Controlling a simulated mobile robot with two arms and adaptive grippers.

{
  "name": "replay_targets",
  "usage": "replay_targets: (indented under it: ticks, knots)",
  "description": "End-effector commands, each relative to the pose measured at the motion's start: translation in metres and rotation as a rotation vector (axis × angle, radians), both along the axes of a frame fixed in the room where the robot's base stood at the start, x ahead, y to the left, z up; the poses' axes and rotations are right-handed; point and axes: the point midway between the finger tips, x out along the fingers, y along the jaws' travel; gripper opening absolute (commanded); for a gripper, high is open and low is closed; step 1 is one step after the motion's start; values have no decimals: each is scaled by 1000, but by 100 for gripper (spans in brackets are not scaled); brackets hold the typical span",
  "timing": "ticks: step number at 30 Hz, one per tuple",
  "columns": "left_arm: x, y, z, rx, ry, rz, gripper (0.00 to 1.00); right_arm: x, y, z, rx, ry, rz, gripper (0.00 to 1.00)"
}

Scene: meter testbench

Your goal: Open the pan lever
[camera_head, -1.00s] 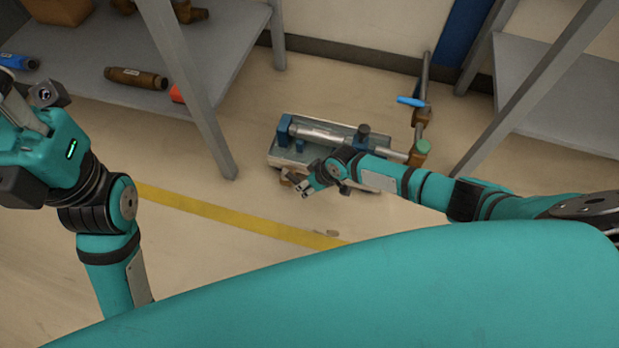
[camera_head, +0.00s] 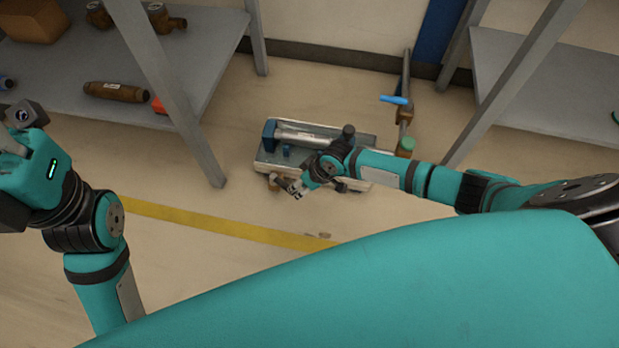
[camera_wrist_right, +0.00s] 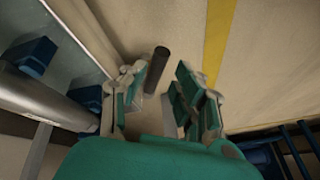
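The meter testbench (camera_head: 262,158) is a low tray-like unit with a silver cylinder (camera_head: 308,136) lying in it between blue holders. My right gripper (camera_head: 295,189) is at its near side, pointing down. In the right wrist view the gripper (camera_wrist_right: 158,88) is open, with its fingers apart. A dark cylindrical bar (camera_wrist_right: 156,68), possibly the pan lever, shows in the gap between the fingers, and contact cannot be seen. A blue lever handle (camera_head: 396,100) is on a pipe behind the bench. My left gripper (camera_head: 12,165) is at the left edge, partly cut off.
A grey shelf (camera_head: 65,75) with brass-coloured parts and a box (camera_head: 33,20) stands at the left. Another grey shelf (camera_head: 535,85) stands at the right.

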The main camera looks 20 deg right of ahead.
Motion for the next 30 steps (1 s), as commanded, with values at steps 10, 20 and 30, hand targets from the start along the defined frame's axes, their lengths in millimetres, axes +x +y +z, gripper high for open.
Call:
replay_targets:
  ticks: [10,20,30]
  knots:
    - [0,0,0,0,1,0,0,-17,-23,60,0,-1,-1,30]
    - [0,0,0,0,1,0,0,-20,-27,72,0,0,0,30]
    - [0,0,0,0,1,0,0,-20,-26,72,0,-1,0,30]
